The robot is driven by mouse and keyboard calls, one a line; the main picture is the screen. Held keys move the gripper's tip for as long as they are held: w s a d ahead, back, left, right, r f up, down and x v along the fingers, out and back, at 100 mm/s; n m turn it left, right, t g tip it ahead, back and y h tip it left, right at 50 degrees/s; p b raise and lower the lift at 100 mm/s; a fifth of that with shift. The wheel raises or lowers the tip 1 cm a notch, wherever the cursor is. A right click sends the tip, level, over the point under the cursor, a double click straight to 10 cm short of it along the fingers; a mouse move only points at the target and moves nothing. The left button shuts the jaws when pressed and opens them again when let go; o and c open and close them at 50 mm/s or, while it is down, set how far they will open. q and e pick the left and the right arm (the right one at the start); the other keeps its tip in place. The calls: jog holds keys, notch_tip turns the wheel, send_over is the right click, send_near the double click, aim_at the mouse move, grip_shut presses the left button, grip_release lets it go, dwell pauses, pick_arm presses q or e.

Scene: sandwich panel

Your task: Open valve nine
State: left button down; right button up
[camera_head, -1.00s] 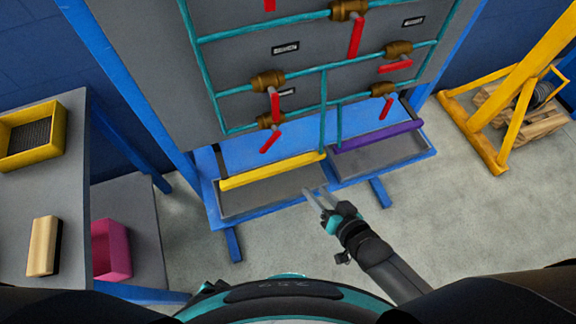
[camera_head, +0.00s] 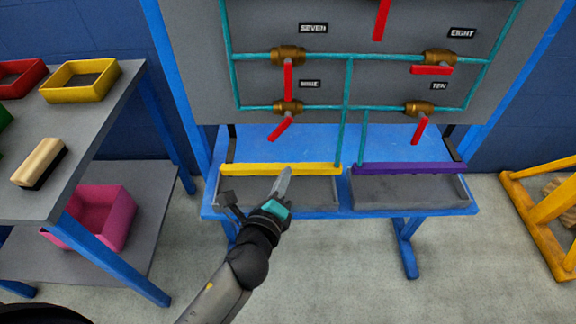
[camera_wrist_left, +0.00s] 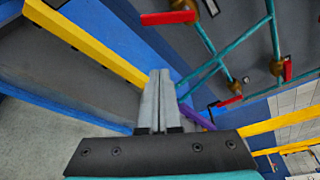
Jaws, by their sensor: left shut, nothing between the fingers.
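Valve nine (camera_head: 288,107) is a brass valve on the lower left of the grey panel, below the NINE label (camera_head: 308,84). Its red handle (camera_head: 281,129) slants down to the left. My left gripper (camera_head: 287,171) is shut and empty, below that handle and apart from it in the head view, over the yellow bar (camera_head: 245,169). In the left wrist view, the shut fingers (camera_wrist_left: 160,73) point toward the panel, between the yellow bar and a purple bar. Red handles show beyond them; I cannot tell which is valve nine's. My right gripper is not in view.
Valve seven (camera_head: 288,55) is just above, and valve ten (camera_head: 419,108) is to the right. The purple bar (camera_head: 410,168) and blue frame edge (camera_head: 340,212) lie below the panel. A side table (camera_head: 85,135) stands left. A yellow frame (camera_head: 545,215) stands right.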

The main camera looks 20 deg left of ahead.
aim_at(280, 127)
pick_arm(q)
jog(key=w+f+b, duration=0.2)
jog(key=w+b, duration=0.1)
jog(key=w, duration=0.7)
jog(key=a+r+p, duration=0.1)
jog(key=s+a+r+p, duration=0.1)
jog(key=a+p, duration=0.1)
jog(key=shift+s+a+r, duration=0.1)
jog(key=shift+a+r, duration=0.05)
jog(key=shift+r, duration=0.05)
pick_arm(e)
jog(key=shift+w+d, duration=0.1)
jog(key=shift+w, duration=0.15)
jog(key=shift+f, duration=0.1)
